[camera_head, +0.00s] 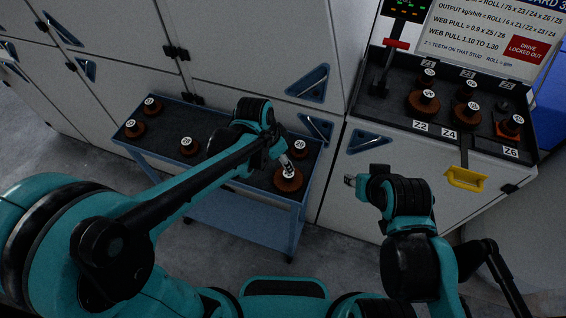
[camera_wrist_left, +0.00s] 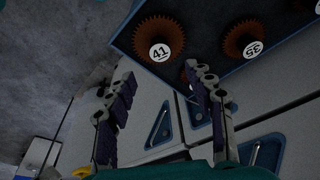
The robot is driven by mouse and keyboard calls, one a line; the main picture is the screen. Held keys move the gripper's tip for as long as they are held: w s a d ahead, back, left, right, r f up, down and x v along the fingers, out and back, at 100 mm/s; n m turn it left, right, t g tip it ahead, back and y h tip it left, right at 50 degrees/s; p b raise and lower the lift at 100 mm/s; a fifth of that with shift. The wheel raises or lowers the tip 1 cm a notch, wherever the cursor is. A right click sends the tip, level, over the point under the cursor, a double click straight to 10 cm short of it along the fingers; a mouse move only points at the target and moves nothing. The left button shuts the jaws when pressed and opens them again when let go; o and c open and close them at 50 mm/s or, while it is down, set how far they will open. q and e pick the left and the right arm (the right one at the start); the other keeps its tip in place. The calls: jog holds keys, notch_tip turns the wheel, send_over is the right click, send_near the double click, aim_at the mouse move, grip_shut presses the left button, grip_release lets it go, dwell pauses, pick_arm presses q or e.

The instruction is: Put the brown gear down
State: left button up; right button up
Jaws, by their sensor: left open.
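Several brown toothed gears with round white number labels sit on the blue cart (camera_head: 272,238). One brown gear (camera_head: 288,184) lies at the cart's near right end, directly by my left gripper (camera_head: 286,163). In the left wrist view a gear marked 41 (camera_wrist_left: 152,32) and one marked 35 (camera_wrist_left: 238,33) rest on the dark cart top. My left gripper also shows there (camera_wrist_left: 163,100), with its fingers apart and nothing seen between them. A further brown bit is partly hidden behind its right finger.
More gears stand on the cart, such as one at the far left (camera_head: 153,110). A black gear panel (camera_head: 388,105) with labelled studs and several gears is at the right, with a yellow handle (camera_head: 466,180) below. White cabinets (camera_head: 245,60) rise behind the cart.

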pick_arm(q)
jog(key=s+a+r+n+t+y, duration=0.1)
jog(key=s+a+r+n+t, duration=0.1)
jog(key=s+a+r+n, duration=0.2)
jog(key=s+a+r+n+t+y, duration=0.1)
jog(key=s+a+r+n+t, duration=0.2)
jog(key=s+a+n, duration=0.3)
jog(key=a+r, duration=0.1)
jog(key=a, duration=0.4)
jog(key=shift+a, duration=0.3)
notch_tip(320, 180, down, 16)
jog(key=b, duration=1.5)
jog(key=shift+r, duration=0.25)
jog(key=shift+s, duration=0.1)
